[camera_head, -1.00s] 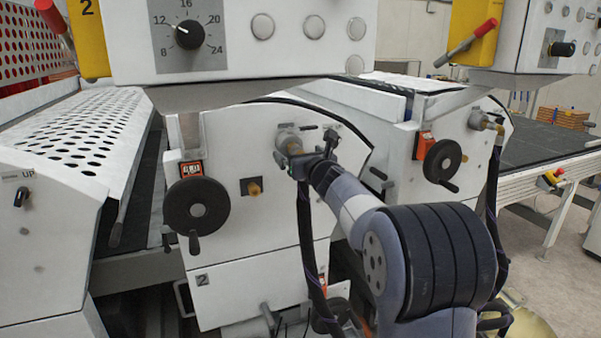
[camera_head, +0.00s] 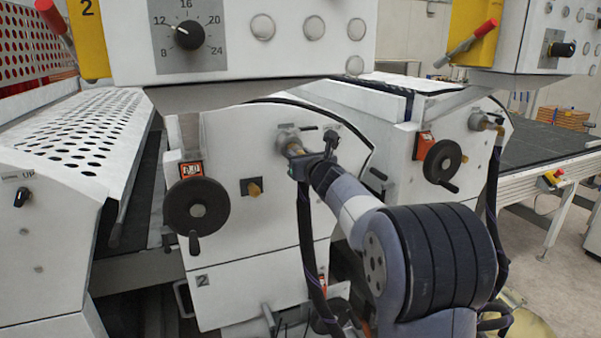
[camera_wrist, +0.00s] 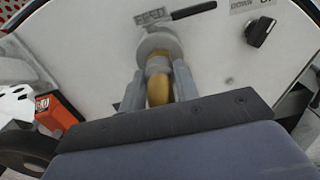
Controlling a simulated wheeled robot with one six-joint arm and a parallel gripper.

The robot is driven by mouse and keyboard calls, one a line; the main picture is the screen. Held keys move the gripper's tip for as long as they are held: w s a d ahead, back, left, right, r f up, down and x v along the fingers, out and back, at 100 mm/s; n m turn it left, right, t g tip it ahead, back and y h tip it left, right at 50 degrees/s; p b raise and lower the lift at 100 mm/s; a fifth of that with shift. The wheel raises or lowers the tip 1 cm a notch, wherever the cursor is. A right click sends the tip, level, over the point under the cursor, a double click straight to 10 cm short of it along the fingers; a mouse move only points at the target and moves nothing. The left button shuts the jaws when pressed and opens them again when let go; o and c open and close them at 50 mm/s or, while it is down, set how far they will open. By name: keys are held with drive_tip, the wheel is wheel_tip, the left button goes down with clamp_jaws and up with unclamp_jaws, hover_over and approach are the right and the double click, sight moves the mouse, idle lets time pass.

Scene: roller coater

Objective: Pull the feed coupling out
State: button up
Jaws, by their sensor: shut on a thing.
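The feed coupling is a brass-coloured fitting (camera_head: 295,150) at the round grey port (camera_head: 285,138) on the white side panel of unit 2. In the wrist view the brass coupling (camera_wrist: 158,88) stands between my two grey fingers, in line with the grey port (camera_wrist: 158,44) under the "FEED" label. I cannot tell how deep it sits in the port. My gripper (camera_head: 304,160) is shut on the coupling; in the wrist view its fingers (camera_wrist: 159,84) point at the panel. A dark hose (camera_head: 305,225) hangs down below the gripper.
A black lever (camera_wrist: 193,10) sits beside the port. A black handwheel (camera_head: 196,207) and a small brass knob (camera_head: 254,189) are to the left on the panel. A second unit with another handwheel (camera_head: 442,162) stands to the right. A control box (camera_head: 240,40) overhangs above.

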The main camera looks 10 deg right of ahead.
clamp_jaws()
drive_tip(key=shift+s, duration=0.15)
drive_tip(key=shift+s+d+b, duration=0.2)
drive_tip(key=shift+s+b, duration=0.2)
drive_tip(key=shift+s, duration=0.55)
drive_tip(key=shift+s+d+b, duration=0.2)
drive_tip(key=shift+s+b, duration=0.15)
drive_tip(key=shift+s, duration=0.55)
drive_tip(key=shift+s+d+b, duration=0.2)
drive_tip(key=shift+s+b, duration=0.2)
drive_tip(key=shift+s, duration=0.55)
drive_tip(key=shift+s, duration=0.15)
drive_tip(key=s, duration=0.1)
drive_tip(key=s+b, duration=0.1)
drive_tip(key=shift+s+d, duration=0.3)
